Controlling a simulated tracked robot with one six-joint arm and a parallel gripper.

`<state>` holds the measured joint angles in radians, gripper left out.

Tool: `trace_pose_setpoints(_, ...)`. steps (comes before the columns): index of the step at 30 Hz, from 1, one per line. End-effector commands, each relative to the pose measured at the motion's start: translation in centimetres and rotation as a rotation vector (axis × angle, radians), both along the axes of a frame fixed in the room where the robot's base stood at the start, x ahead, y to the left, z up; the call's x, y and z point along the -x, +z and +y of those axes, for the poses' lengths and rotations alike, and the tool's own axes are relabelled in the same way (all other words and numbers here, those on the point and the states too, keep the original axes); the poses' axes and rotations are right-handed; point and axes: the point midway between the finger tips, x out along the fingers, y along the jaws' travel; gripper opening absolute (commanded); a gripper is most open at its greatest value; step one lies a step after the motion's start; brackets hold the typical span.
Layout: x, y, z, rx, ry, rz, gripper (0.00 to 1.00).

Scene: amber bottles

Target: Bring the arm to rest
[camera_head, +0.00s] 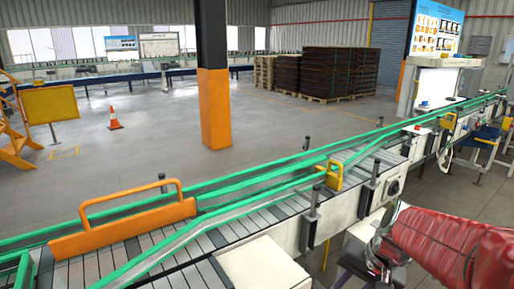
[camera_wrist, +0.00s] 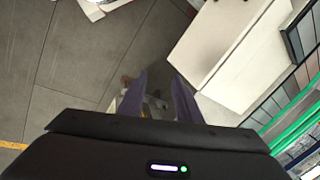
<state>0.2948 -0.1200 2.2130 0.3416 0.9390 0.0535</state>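My gripper (camera_wrist: 158,84) shows at the bottom middle of the wrist view, its two dark fingers apart. No held object is clear between them; a small pale and brown patch shows in the gap, too blurred to name. My arm, in a red cover, enters the head view at the lower right, beside the near side of the conveyor (camera_head: 245,232). Its fingertips are not clear there. No amber bottle can be made out in either view.
The conveyor has green rails and an orange guard (camera_head: 125,228). A pale box-like casing (camera_wrist: 235,45) is right of the fingers, with grey floor (camera_wrist: 85,60) to their left. An orange-based pillar (camera_head: 216,110) and loaded pallets (camera_head: 320,73) stand beyond the conveyor.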

Motion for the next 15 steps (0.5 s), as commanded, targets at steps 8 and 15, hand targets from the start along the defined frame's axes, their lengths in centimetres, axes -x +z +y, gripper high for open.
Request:
trace_pose_setpoints(8,4.1,1.2,0.7,0.147,0.157,-0.045,0.31)
trace_pose_setpoints(15,7.0,2.1,1.0,0.256,0.265,-0.092,0.31)
